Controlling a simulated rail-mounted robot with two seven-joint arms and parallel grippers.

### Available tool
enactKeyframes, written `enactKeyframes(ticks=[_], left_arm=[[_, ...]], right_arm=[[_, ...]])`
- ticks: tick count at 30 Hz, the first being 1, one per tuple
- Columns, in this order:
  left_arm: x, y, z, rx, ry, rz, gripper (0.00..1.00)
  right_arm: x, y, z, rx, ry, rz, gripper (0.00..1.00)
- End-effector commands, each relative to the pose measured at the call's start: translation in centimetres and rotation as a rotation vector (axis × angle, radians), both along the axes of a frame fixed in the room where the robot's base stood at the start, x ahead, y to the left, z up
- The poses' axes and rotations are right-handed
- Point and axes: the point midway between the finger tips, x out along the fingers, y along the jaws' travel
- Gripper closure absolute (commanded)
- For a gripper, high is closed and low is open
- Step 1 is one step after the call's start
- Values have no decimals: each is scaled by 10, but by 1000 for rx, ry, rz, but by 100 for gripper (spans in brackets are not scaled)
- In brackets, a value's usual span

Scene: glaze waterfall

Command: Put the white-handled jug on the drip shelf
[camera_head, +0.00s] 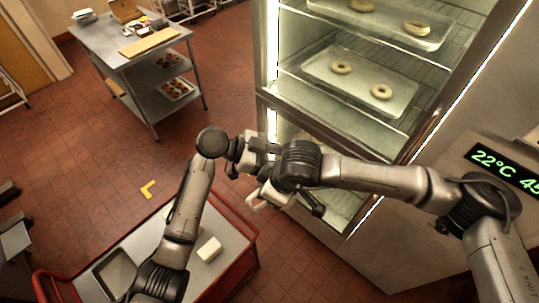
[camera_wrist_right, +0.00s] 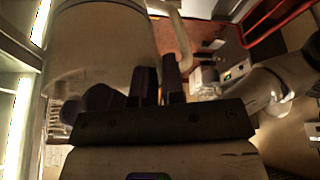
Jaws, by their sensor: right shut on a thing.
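The jug (camera_wrist_right: 105,45) shows in the right wrist view as a large pale rounded body at upper left, with a pale handle (camera_wrist_right: 180,42) beside it. In the head view a pale handle-like loop (camera_head: 256,203) shows below the grippers; the rest of the jug is mostly hidden by my arms. My right gripper (camera_wrist_right: 158,82) is shut at the jug's handle side; the exact contact is dark. My left arm's end (camera_head: 243,152) is close to the right wrist, and its fingers cannot be made out. I cannot tell which cabinet level is the drip shelf.
A lit cabinet (camera_head: 262,60) has wire shelves and trays of ring doughnuts (camera_head: 341,67). Its lower level (camera_head: 345,200) is partly hidden by my right arm. A red-framed cart (camera_head: 236,240) below carries a white block (camera_head: 208,249) and a dark tray (camera_head: 112,272). A steel table (camera_head: 120,48) stands at the back left.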

Motion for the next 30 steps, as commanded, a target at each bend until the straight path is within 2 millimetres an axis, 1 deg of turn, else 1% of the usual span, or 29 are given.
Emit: enactKeyframes(ticks=[8, 18, 21, 28, 29, 30], left_arm=[[0, -1, 0, 1, 0, 0, 60], [0, 0, 0, 1, 0, -1, 92], [-1, -1, 0, 0, 1, -3, 100], [-2, -2, 0, 0, 3, -9, 100], [-2, -2, 0, -1, 2, -10, 100], [-3, -2, 0, -1, 3, -10, 100]], right_arm=[[0, 0, 0, 1, 0, 0, 100], [0, 0, 0, 0, -1, 0, 100], [1, 0, 0, 0, -3, -2, 100], [3, -2, 1, -2, -7, -7, 100], [4, -2, 1, -3, -7, -7, 90], [4, -2, 1, -3, -7, -7, 86]])
